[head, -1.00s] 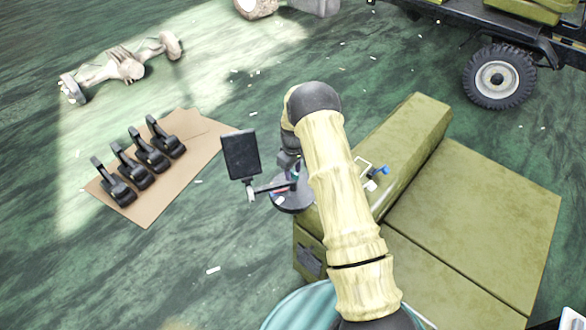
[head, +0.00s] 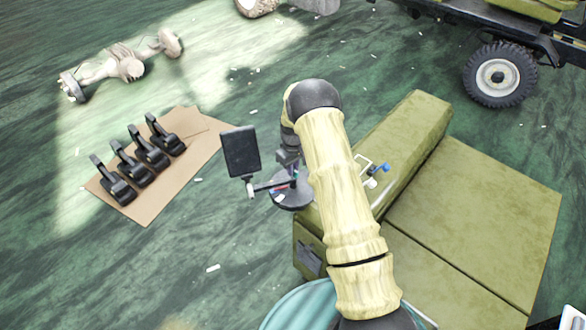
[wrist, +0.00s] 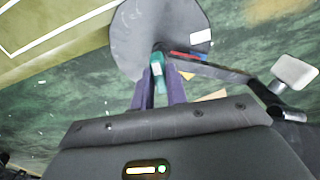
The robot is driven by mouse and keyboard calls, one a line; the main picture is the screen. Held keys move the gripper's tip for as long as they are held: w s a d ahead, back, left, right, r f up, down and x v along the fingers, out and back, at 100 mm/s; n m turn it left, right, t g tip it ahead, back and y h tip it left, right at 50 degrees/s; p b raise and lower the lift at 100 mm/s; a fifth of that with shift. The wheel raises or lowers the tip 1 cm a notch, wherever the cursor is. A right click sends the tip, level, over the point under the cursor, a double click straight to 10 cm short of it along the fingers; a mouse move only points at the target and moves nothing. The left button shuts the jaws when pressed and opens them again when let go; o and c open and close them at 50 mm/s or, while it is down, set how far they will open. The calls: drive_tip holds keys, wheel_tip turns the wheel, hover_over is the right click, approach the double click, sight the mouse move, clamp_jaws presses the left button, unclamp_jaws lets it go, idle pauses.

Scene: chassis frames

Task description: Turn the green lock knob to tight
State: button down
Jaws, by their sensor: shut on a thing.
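The green lock knob (wrist: 157,72) shows in the wrist view between the fingertips of my gripper (wrist: 158,88). A dark arm (wrist: 225,75) runs right from near the knob. In the head view my gripper (head: 288,158) is above the disc (head: 290,200), partly hidden by my arm. I cannot read the knob's setting.
A dark rectangular panel (head: 240,153) stands on the arm left of the disc. Olive boxes (head: 475,215) lie to the right, with a small blue-handled item (head: 380,169) on one. Several black pedals (head: 150,152) lie on cardboard at left. Green floor between is open.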

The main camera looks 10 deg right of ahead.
drive_tip(key=m+b, duration=0.2)
drive_tip(key=m, duration=0.1)
drive_tip(key=shift+f+m, duration=0.15)
drive_tip(key=shift+m, duration=0.15)
drive_tip(key=m+b, duration=0.2)
drive_tip(key=m, duration=0.2)
drive_tip(key=shift+m, duration=0.3)
drive_tip(key=m, duration=0.4)
drive_tip(key=shift+m+b, duration=0.3)
drive_tip(key=shift+b, duration=0.1)
drive_tip(key=shift+r+m, duration=0.2)
drive_tip(key=shift+m, duration=1.9)
drive_tip(key=c, duration=1.4)
unclamp_jaws()
